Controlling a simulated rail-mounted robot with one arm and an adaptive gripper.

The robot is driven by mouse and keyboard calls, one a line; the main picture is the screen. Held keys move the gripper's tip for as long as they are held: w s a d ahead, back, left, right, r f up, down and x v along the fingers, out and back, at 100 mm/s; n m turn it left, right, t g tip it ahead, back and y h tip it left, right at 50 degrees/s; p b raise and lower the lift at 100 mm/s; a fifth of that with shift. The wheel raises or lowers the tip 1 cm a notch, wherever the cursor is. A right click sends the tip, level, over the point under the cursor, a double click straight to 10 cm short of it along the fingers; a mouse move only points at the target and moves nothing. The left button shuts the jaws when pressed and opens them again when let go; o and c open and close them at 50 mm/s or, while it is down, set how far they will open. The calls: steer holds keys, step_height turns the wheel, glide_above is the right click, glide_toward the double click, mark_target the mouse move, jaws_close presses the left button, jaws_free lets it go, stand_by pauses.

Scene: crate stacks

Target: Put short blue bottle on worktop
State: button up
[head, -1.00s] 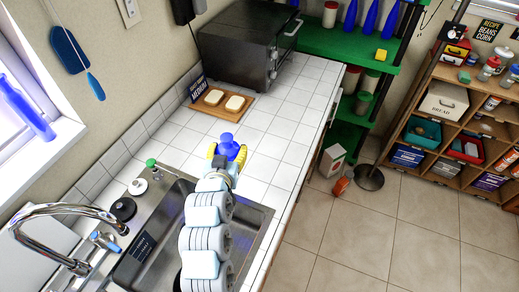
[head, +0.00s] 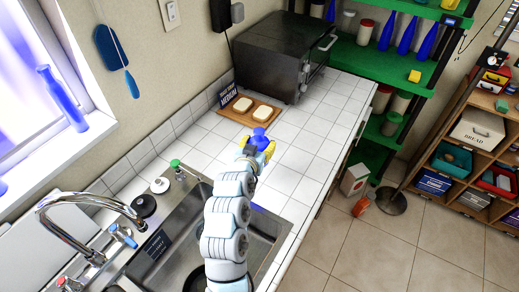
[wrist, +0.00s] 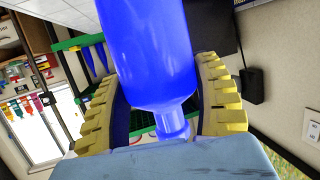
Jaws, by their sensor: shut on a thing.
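The short blue bottle (head: 259,138) is in my gripper (head: 256,147), over the white tiled worktop (head: 307,158) in the head view. In the wrist view the blue bottle (wrist: 152,50) fills the space between the two yellow fingers of my gripper (wrist: 160,105). The fingers are closed around it, and its narrow neck points toward the palm. My gripper hides part of the bottle in the head view. I cannot tell how far the bottle's base is from the tiles.
A wooden board (head: 233,117) with two bread slices lies just beyond the bottle, before a black toaster oven (head: 270,58). A sink (head: 258,245) with a tap (head: 85,202) is nearer. Tiles right of the bottle are clear. A green shelf (head: 390,65) holds taller blue bottles.

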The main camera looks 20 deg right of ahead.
steer(key=shift+w+d+f+p, duration=0.15)
steer(key=shift+w+d+f, duration=0.2)
steer(key=shift+w+f, duration=0.85)
steer(key=shift+w+d+f+p, duration=0.1)
steer(key=shift+w+d+f, duration=0.3)
steer(key=shift+f, duration=1.4)
steer(key=shift+w+d+f+p, duration=0.2)
steer(key=shift+w+f, duration=0.7)
steer(key=shift+f, duration=0.6)
steer(key=shift+f, duration=0.15)
steer(key=o, duration=1.2)
steer(key=shift+o, duration=0.2)
steer(key=shift+r, duration=0.2)
steer(key=b+v, duration=0.1)
steer(key=v, duration=1.1)
